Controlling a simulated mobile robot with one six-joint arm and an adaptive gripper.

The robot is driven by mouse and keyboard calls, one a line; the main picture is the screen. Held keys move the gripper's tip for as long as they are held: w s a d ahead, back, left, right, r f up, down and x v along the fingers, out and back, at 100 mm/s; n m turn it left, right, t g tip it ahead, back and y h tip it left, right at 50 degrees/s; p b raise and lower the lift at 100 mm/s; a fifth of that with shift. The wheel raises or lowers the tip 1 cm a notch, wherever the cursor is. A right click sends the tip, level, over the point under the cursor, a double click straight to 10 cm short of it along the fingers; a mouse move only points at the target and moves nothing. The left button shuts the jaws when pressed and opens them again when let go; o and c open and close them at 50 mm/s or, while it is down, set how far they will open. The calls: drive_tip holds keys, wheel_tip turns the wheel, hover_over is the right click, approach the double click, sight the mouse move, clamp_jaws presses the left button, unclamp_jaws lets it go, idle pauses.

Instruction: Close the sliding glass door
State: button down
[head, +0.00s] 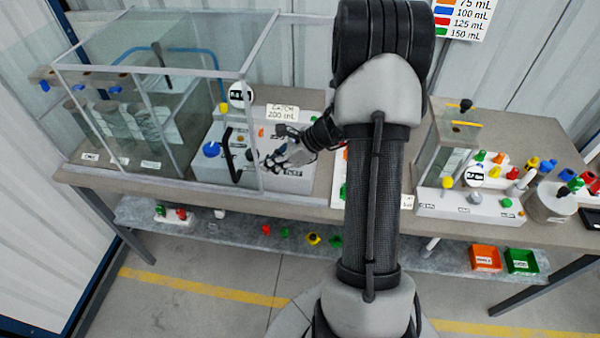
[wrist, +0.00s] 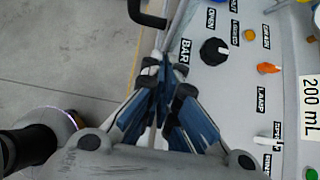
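The sliding glass door (head: 200,118) is a clear pane on the front of a grey-framed glass enclosure (head: 160,72) at the left of the bench. Its upright black handle (head: 230,155) shows in front of a white control panel. The handle also shows at the top of the wrist view (wrist: 146,12), beyond my fingertips and apart from them. My gripper (head: 274,160) is just right of the handle, in front of the panel. In the wrist view my fingers (wrist: 165,70) come together at the tips, with nothing visible held. The pane's exact edges are hard to see.
The white panel (wrist: 235,85) with a black knob (wrist: 214,51) and an orange switch (wrist: 268,68) is close to my gripper's right. Glass cylinders (head: 145,122) stand inside the enclosure. A lower shelf (head: 210,230) holds small coloured parts. The floor in front is clear.

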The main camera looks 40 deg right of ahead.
drive_tip(key=w+a+p, duration=0.2)
drive_tip(key=w+a, duration=1.6)
drive_tip(key=w, duration=0.3)
drive_tip(key=shift+p, duration=0.3)
drive_tip(key=shift+w+r, duration=0.1)
drive_tip(key=shift+d, duration=0.1)
